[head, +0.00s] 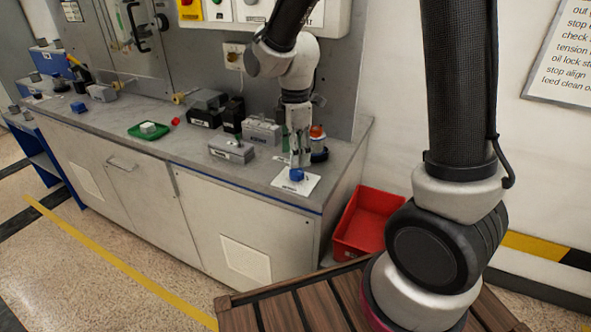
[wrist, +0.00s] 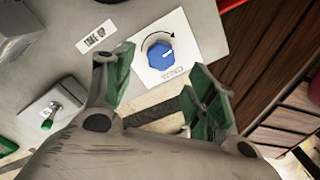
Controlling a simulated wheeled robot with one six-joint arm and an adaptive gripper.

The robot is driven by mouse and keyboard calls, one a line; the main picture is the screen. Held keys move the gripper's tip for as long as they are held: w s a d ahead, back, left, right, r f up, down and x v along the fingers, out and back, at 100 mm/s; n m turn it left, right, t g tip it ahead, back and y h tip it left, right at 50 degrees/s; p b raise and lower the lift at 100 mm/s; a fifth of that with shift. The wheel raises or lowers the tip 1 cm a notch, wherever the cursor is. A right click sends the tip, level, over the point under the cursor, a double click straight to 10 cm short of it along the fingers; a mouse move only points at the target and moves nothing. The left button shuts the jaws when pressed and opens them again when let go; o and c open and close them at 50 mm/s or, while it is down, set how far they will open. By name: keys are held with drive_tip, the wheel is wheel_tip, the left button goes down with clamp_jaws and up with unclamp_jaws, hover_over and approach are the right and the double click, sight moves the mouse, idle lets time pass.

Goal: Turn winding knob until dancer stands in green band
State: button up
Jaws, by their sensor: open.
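The blue winding knob (wrist: 160,55) sits on a white plate (wrist: 196,50) with a curved arrow around its upper left. A white pointer line shows on its face. My gripper (wrist: 158,72) is open, its green-padded fingers apart on either side of the knob's near edge, with no clear contact. In the head view my gripper (head: 298,160) points down just above the blue knob (head: 296,174), at the right front of the grey bench. A "TAKE UP" label (wrist: 97,37) lies left of the plate. I cannot make out the dancer or a green band.
A toggle switch (wrist: 55,108) with a green tip is left of my fingers. A grey box (head: 232,150), black boxes (head: 207,108) and a green tray (head: 148,131) stand left on the bench. A red bin (head: 367,222) is on the floor at right.

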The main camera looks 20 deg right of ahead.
sight(296, 171)
wheel_tip(296, 171, down, 6)
idle(0.4)
drive_tip(key=c, duration=1)
